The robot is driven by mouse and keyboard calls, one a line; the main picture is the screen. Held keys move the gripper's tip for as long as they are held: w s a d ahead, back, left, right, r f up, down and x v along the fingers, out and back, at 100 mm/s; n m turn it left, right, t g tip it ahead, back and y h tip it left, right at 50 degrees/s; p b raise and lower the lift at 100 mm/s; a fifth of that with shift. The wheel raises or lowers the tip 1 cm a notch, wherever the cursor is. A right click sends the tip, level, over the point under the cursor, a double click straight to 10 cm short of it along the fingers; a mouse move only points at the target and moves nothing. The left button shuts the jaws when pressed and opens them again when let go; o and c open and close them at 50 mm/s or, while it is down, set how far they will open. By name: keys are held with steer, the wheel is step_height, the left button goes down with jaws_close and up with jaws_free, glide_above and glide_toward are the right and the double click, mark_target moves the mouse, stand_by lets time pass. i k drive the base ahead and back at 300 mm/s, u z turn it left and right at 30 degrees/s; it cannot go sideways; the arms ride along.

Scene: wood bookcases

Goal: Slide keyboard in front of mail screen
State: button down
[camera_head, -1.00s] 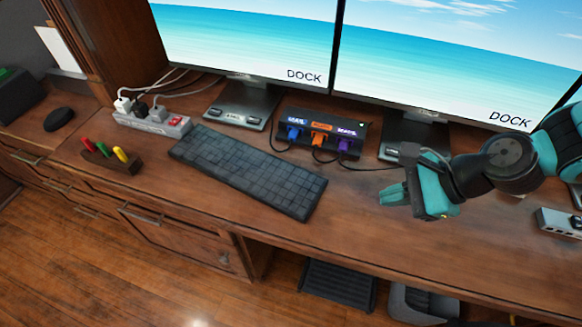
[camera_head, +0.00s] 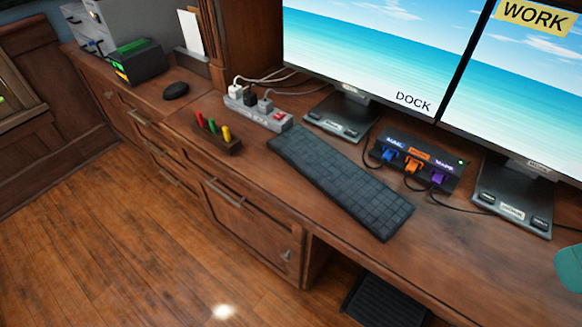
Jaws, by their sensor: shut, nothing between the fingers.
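The dark keyboard (camera_head: 340,184) lies slanted on the wooden desk, in front of the left screen (camera_head: 375,50) and the small black hub. The left screen shows a beach picture with the word DOCK. The right screen (camera_head: 520,90) has a yellow tag reading WORK. No screen in view can be clearly read as mail. Only a teal piece of my gripper (camera_head: 570,266) shows at the right edge, above the desk and well to the right of the keyboard, not touching it. Its fingertips are not clearly visible.
The black hub (camera_head: 418,162) with blue, orange and purple plugs sits behind the keyboard. A power strip (camera_head: 258,110) and a pen block (camera_head: 217,137) are to its left. A mouse (camera_head: 176,90) is farther left. The desk right of the keyboard is mostly clear.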

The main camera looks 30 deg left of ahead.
mark_target(378, 209)
steer(key=u, duration=2.3)
steer(key=i, duration=0.9)
steer(key=z, duration=2.5)
